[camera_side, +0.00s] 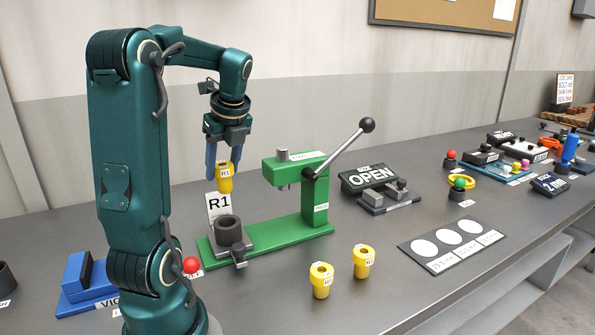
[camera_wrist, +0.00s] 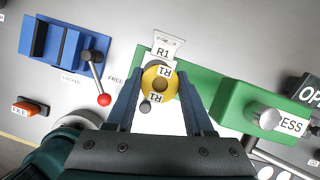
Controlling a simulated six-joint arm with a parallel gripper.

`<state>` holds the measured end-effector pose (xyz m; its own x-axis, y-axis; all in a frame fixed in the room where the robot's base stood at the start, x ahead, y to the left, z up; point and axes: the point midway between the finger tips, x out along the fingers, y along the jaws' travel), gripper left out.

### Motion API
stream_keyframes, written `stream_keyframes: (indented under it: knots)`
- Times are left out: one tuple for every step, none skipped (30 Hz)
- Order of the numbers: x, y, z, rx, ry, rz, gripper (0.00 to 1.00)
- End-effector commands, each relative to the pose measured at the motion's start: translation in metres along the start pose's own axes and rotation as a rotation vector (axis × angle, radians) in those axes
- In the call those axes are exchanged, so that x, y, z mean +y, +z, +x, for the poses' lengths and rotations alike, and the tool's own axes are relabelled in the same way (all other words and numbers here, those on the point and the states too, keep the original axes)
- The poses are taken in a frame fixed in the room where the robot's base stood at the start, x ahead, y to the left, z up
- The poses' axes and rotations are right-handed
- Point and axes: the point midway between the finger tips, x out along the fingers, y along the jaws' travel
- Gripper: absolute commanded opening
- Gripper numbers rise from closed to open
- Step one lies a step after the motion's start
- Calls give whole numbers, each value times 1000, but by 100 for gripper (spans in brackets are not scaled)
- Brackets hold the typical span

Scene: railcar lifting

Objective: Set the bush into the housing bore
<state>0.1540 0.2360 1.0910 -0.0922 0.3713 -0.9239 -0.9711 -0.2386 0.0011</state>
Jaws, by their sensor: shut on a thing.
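My gripper (camera_side: 223,163) is shut on a yellow flanged bush (camera_side: 225,180) labelled R1 and holds it in the air. The dark grey housing (camera_side: 230,234) with its open bore stands on the left end of the green press base (camera_side: 262,239), with an R1 sign (camera_side: 219,206) behind it. The bush is above the housing, with a clear gap between them. In the wrist view the bush (camera_wrist: 159,71) sits between my two fingers, its hole facing the camera. It hides most of what lies beneath, so I cannot tell how well it lines up with the bore.
The press column and head (camera_side: 296,170) with a black-knobbed lever (camera_side: 345,143) rise right of the housing. Two more yellow bushes (camera_side: 321,281) (camera_side: 363,262) stand in front. A blue vice (camera_side: 85,282) with a red-knobbed handle is at left. A plate with white circles (camera_side: 451,246) lies right.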

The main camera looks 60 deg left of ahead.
Motion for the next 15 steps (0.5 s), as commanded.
stream_keyframes:
  knots:
    - [1, 1, 5, 1, 6, -10, 0]
    - [2, 1, 7, 1, 7, -14, 0]
    - [2, 1, 8, 0, 7, -17, 0]
    - [3, 1, 8, 0, 7, -18, 0]
    - [3, 2, 8, -1, 7, -19, 0]
    - [3, 2, 8, -1, 7, -20, 0]
    - [3, 2, 8, -1, 7, -20, 0]
    - [3, 2, 8, -1, 6, -19, 0]
    - [3, 2, 8, -1, 6, -19, 0]
    - [3, 1, 8, -1, 6, -19, 0]
    - [3, 1, 8, -1, 6, -19, 0]
    - [3, 1, 8, -1, 6, -19, 0]
    - [3, 1, 8, -1, 6, -19, 0]
    - [3, 1, 8, -1, 7, -19, 0]
    - [3, 1, 10, 0, 7, -19, 0]
